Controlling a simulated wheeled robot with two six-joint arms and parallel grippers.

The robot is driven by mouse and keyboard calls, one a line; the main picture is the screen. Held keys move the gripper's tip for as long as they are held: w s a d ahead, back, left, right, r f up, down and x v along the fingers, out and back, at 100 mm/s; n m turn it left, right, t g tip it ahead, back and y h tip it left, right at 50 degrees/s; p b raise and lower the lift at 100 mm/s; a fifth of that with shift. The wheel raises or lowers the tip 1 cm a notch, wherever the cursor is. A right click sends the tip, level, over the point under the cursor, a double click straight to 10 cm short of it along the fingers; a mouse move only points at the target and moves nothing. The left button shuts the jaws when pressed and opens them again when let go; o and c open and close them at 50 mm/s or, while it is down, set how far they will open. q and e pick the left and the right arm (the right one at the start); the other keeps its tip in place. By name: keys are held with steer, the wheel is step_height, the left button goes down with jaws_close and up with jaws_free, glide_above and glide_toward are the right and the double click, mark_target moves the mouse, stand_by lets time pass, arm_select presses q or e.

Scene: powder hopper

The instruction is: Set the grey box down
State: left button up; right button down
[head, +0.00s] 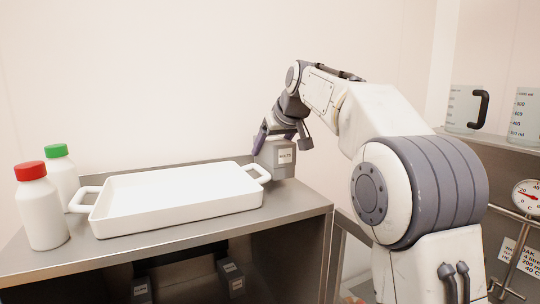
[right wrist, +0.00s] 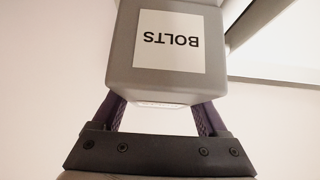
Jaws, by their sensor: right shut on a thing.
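The grey box (head: 269,167) has a white label reading BOLTS. In the head view it is at the back right of the steel table (head: 305,204), just beyond the right handle of the white tray. My right gripper (head: 282,138) comes from above and is shut on the box. In the right wrist view the grey box (right wrist: 120,62) is between the two purple-lined fingers of the right gripper (right wrist: 163,113), its label upside down. I cannot tell whether the box's base touches the table. My left gripper is not in view.
A white two-handled tray (head: 180,215) fills the table's middle. A red-capped bottle (head: 43,215) and a green-capped bottle (head: 63,177) stand at its left. Dark labelled boxes (head: 230,270) sit below the tabletop. Measuring jugs (head: 464,110) stand on a ledge at right. The table's right corner is clear.

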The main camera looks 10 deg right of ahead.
steer(key=shift+f, duration=0.9)
steer(key=shift+f, duration=0.1)
jaws_free()
steer(key=shift+r, duration=0.2)
steer(key=b+v, duration=0.1)
steer(key=v, duration=1.1)
steer(key=shift+f, duration=0.2)
steer(key=p+x, duration=0.1)
steer(key=x, duration=1)
steer(key=shift+w+f, duration=0.15)
steer(key=shift+w, duration=0.25)
steer(key=shift+r, duration=1.5)
